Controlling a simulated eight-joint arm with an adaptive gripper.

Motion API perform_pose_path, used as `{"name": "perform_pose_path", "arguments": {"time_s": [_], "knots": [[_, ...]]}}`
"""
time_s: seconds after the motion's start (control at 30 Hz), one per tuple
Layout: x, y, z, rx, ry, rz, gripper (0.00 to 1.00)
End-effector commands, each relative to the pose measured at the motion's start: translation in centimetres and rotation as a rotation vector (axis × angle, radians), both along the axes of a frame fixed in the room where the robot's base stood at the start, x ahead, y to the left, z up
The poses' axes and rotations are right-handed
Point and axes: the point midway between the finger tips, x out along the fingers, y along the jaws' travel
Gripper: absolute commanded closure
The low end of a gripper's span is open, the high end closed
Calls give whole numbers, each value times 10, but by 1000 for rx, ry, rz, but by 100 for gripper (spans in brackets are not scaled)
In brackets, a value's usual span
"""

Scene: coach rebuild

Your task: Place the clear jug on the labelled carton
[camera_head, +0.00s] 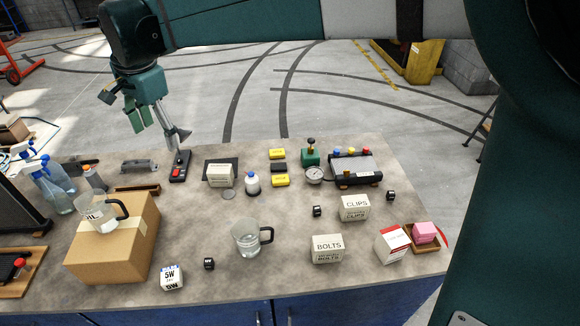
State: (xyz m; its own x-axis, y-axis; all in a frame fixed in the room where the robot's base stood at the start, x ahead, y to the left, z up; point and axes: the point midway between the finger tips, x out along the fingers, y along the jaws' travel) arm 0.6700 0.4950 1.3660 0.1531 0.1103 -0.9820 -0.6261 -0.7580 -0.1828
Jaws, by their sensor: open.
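A clear jug (246,240) with a dark handle stands upright on the table, near the middle front. A second clear jug (96,218) with a dark handle stands on top of the brown carton (112,250) at the left. Dark lettering shows at this jug, but I cannot tell whether it is on the jug or the carton. My gripper (156,128) is open and empty at the upper left, above the table's far edge. It is behind the brown carton and well apart from both jugs.
Small boxes marked BOLTS (327,250) and CLIPS (354,208) stand to the right of the middle jug. A small white box (172,277) and a dark cube (209,264) lie near the front. Spray bottles (55,182) stand at the left. Bare tabletop surrounds the middle jug.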

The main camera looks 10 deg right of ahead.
Motion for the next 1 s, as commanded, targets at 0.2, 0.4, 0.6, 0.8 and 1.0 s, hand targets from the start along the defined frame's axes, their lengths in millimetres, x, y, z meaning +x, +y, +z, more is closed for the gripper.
{"name": "perform_pose_path", "arguments": {"time_s": [0.2,0.4,0.6,0.8,1.0], "knots": [[-5,-72,11,3,-52,63,33],[-15,-133,16,-3,-102,126,33],[-30,-191,17,-17,-154,187,33],[-50,-245,14,-38,-206,247,33],[-73,-295,7,-67,-257,306,33]]}}
